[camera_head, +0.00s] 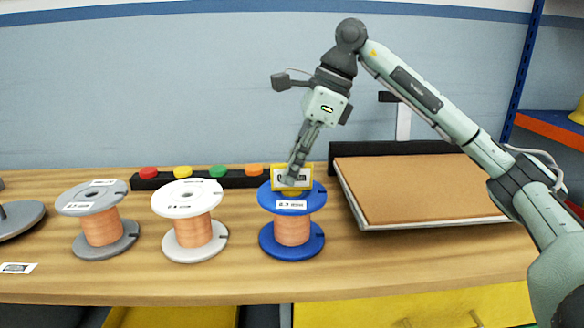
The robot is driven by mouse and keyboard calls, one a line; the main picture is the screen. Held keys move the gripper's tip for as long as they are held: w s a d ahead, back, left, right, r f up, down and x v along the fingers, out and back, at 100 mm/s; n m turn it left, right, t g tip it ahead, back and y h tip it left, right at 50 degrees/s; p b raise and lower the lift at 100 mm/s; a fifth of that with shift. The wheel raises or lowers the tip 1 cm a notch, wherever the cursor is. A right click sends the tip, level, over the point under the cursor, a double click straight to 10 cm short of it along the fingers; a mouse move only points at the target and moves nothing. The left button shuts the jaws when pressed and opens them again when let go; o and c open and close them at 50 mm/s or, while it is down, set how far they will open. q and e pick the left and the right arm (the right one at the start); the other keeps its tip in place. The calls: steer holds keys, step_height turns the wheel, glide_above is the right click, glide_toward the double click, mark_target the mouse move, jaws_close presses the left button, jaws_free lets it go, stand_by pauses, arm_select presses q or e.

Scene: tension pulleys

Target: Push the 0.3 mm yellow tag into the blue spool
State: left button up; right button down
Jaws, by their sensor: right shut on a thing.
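The blue spool (291,240) stands upright on the wooden bench, wound with copper wire, with a white label on its top flange. The yellow tag (304,172) is upright at the top of the blue spool, towards its back edge. My right gripper (291,180) reaches down from above, shut on the yellow tag. Its fingers cover part of the tag and its print. I cannot tell how deep the tag sits in the spool. My left gripper is not in view.
A white spool (189,198) and a grey spool (90,195) stand to the left. A black strip with coloured buttons (219,172) lies behind. A brown board (410,190) lies tilted at right. A loose label (18,268) lies front left. The front bench is otherwise clear.

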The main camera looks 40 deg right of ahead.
steer(key=c, duration=1.6)
jaws_free()
steer(key=shift+f, duration=0.25)
steer(key=shift+r, duration=0.15)
steer(key=v, duration=1.1)
steer(key=shift+s+d+r, duration=0.1)
steer(key=shift+r, duration=0.3)
